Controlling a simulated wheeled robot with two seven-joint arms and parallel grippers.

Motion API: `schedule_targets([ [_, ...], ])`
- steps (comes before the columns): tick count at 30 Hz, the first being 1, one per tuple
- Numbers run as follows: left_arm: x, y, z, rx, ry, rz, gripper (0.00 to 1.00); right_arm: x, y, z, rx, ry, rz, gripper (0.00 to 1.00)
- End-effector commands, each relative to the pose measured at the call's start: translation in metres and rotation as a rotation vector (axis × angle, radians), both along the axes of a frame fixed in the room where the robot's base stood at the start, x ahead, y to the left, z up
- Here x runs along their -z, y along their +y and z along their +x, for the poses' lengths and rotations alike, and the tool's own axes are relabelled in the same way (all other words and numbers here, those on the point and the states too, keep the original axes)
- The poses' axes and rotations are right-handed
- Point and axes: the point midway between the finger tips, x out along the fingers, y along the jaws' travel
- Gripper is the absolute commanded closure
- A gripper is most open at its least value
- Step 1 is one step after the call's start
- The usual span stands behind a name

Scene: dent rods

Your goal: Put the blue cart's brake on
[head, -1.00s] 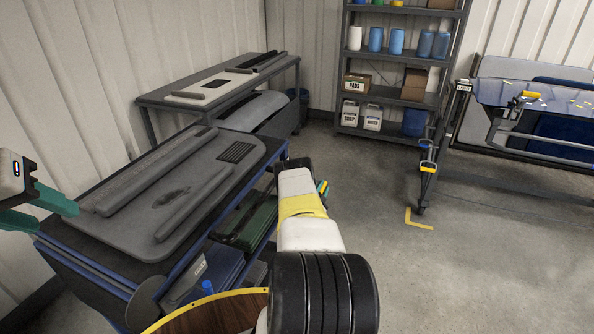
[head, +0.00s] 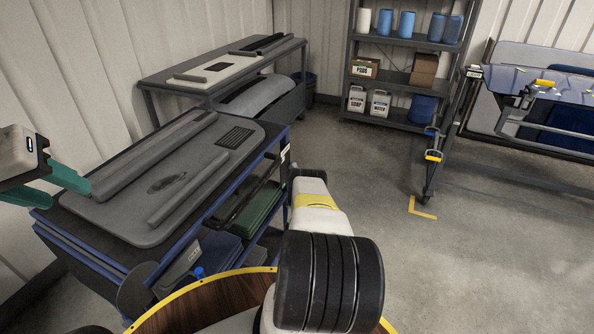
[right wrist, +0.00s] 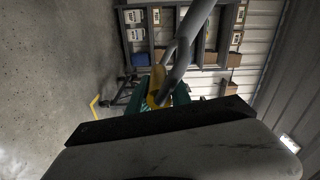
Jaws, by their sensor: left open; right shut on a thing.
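The blue cart (head: 62,236) stands at left in the head view, dark with blue edges and a large grey panel (head: 140,219) on top. I cannot make out its brake. My left gripper (head: 58,187) is open and empty at the panel's left end. My right arm reaches forward past the cart's right end and hides its own gripper in the head view. In the right wrist view my right gripper (right wrist: 163,100) is shut, teal fingers around a grey bar (right wrist: 183,52) with a yellow part (right wrist: 156,84). I cannot tell what the bar belongs to.
A grey bench (head: 150,82) stands along the back wall. A shelf (head: 385,118) with jugs, boxes and blue containers stands at the back. A rack (head: 475,178) with yellow-gripped handles stands at right. The concrete floor (head: 480,270) between is clear, with a yellow corner mark (head: 424,215).

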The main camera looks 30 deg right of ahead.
Motion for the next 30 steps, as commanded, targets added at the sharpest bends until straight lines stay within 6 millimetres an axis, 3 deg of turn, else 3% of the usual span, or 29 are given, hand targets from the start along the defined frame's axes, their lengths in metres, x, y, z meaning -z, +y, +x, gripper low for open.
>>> schedule_targets([
  [9, 0.0, 0.0, 0.0, 0.0, 0.0, 0.0, 0.55, 0.006, 0.006, 0.002, -0.013, 0.012, 0.01, 1.0],
  [10, 0.0, 0.0, 0.0, 0.0, 0.0, 0.0, 0.55, 0.006, 0.006, 0.002, -0.013, 0.012, 0.01, 0.7],
  [12, 0.0, 0.0, 0.0, 0.0, 0.0, 0.0, 0.55, 0.006, 0.006, 0.002, -0.014, 0.012, 0.01, 0.56],
  [22, 0.0, 0.0, 0.0, 0.0, 0.0, 0.0, 0.55, 0.003, 0.006, 0.0, -0.008, 0.008, 0.006, 0.55],
  [30, 0.0, 0.0, 0.0, 0.0, 0.0, 0.0, 0.55, 0.004, 0.038, -0.023, -0.012, 0.011, 0.01, 0.55],
])
